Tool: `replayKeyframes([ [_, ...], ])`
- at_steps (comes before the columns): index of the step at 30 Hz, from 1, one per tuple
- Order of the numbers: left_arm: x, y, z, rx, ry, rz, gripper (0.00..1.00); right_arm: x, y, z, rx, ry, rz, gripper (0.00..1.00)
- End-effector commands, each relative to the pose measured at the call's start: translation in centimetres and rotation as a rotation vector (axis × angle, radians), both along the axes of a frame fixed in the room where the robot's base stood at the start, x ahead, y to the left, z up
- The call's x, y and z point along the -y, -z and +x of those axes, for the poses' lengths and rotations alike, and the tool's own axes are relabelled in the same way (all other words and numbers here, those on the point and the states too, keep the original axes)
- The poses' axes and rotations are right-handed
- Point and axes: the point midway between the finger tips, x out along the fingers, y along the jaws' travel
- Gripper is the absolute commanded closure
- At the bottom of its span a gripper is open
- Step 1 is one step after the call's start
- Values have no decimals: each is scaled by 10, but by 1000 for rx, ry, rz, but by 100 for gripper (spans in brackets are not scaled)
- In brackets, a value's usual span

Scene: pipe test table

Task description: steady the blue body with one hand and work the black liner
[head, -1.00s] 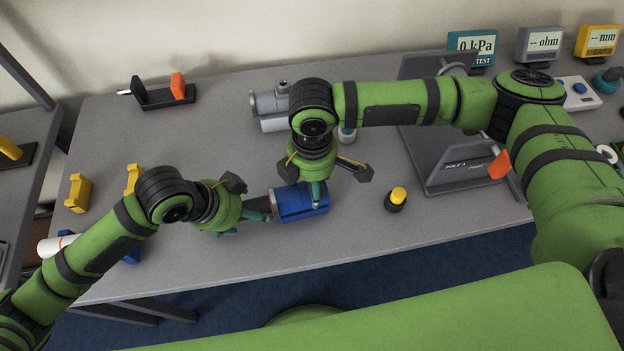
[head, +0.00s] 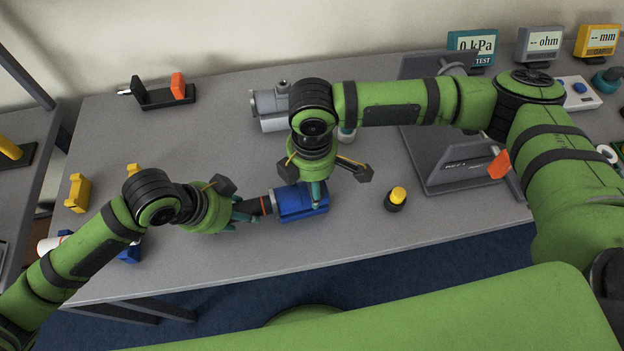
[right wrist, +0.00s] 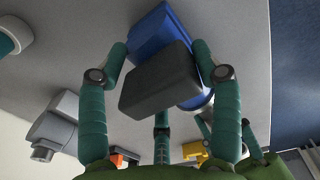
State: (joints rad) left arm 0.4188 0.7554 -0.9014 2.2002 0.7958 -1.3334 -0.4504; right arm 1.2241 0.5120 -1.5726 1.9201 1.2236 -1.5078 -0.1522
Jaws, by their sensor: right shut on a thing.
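The blue body (head: 302,203) lies on its side on the grey table, with a pale metal collar at its left end. My right gripper (head: 312,193) comes down over it from above and is shut on it. In the right wrist view the fingers (right wrist: 160,55) stand either side of a dark block (right wrist: 160,78) in front of the blue body (right wrist: 150,35). The black liner (head: 256,207) sticks out of the body's left end, and an orange band shows on it near the collar. My left gripper (head: 246,212) is shut on the liner's outer part, partly hiding it.
A black-and-yellow capped piece (head: 396,199) stands right of the body. A grey metal fitting (head: 268,107) lies behind, and a dark grey stand (head: 455,165) is at the right. Yellow brackets (head: 78,193) are at the left. The table's front edge is close.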

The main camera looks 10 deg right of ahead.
Motion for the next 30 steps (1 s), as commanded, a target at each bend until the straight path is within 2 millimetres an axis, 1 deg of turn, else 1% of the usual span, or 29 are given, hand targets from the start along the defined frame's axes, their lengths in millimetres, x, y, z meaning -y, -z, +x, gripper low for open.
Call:
replayKeyframes([
  [1, -5, 1, 0, 0, -3, 4, 80, 3, 7, -6, -19, -2, -13, 81],
  [22, -39, 1, -3, -1, -3, 3, 80, 3, 7, -6, -18, -2, -14, 81],
  [30, -45, 1, -3, 0, -2, 2, 80, 3, 7, -6, -18, -2, -14, 81],
])
